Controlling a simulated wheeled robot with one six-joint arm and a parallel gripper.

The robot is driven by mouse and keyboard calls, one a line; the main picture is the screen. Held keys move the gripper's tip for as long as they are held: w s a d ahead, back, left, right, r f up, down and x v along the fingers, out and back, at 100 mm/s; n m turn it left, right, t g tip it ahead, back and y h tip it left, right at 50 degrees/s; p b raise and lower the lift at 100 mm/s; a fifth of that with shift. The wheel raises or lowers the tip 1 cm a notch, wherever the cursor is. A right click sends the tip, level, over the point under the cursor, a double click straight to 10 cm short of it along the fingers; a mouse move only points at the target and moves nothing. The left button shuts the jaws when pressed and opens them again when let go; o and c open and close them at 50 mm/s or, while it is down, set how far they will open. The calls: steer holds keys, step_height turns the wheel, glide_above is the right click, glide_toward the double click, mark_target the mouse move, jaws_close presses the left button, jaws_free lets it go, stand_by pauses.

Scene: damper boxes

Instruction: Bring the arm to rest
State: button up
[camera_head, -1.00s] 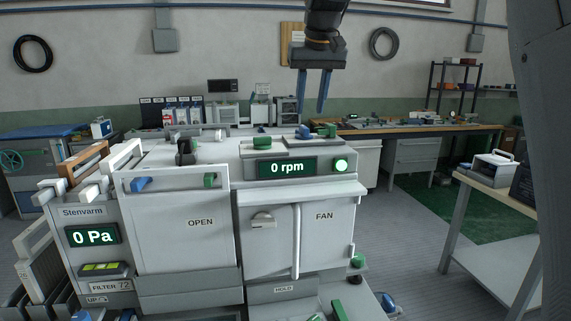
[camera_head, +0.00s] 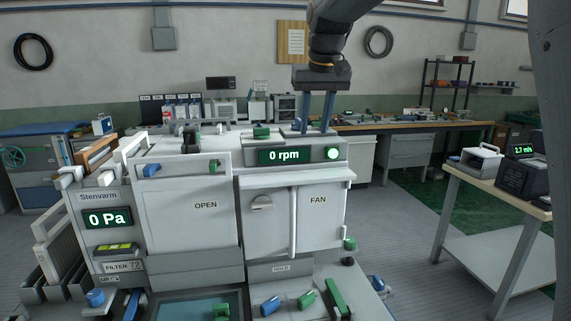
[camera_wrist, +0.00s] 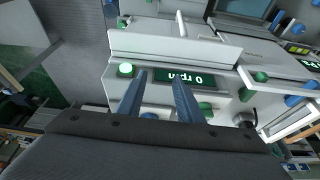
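My gripper (camera_head: 318,128) hangs fingers down over the back right of the white Stenvarm unit (camera_head: 190,275) in the head view. Its two blue fingers are apart, with nothing seen between them. In the wrist view the fingers (camera_wrist: 158,95) show in front of the unit's "0 rpm" display, also apart. The unit's FAN door (camera_head: 321,215) and OPEN door (camera_head: 190,220) look closed. The rpm display (camera_head: 285,156) reads 0 rpm, with a lit green lamp (camera_head: 333,154) beside it. The pressure display (camera_head: 107,218) reads 0 Pa.
A side table (camera_head: 495,190) with a white-handled box and a dark meter stands at the right. A workbench (camera_head: 430,127) runs along the back wall. Blue and green knobs stick up from the unit's top and front tray. Grey floor (camera_head: 400,230) is free between unit and side table.

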steer(key=s+d+f+m+g, duration=0.1)
steer(key=s+d+f, duration=0.4)
steer(key=f, duration=0.4)
steer(key=s+d+f, duration=0.3)
steer(key=s+f, duration=0.4)
steer(key=f, duration=0.2)
steer(key=s+d+f+g, duration=0.1)
steer(key=s+d+f, duration=0.1)
steer(key=s+f, duration=0.4)
steer(key=s+d+f+m, duration=0.1)
steer(key=s+f, duration=0.5)
steer(key=s, duration=0.6)
steer(key=shift+d+f+g+h, duration=0.3)
steer(key=shift+d+g, duration=0.1)
steer(key=shift+d, duration=0.1)
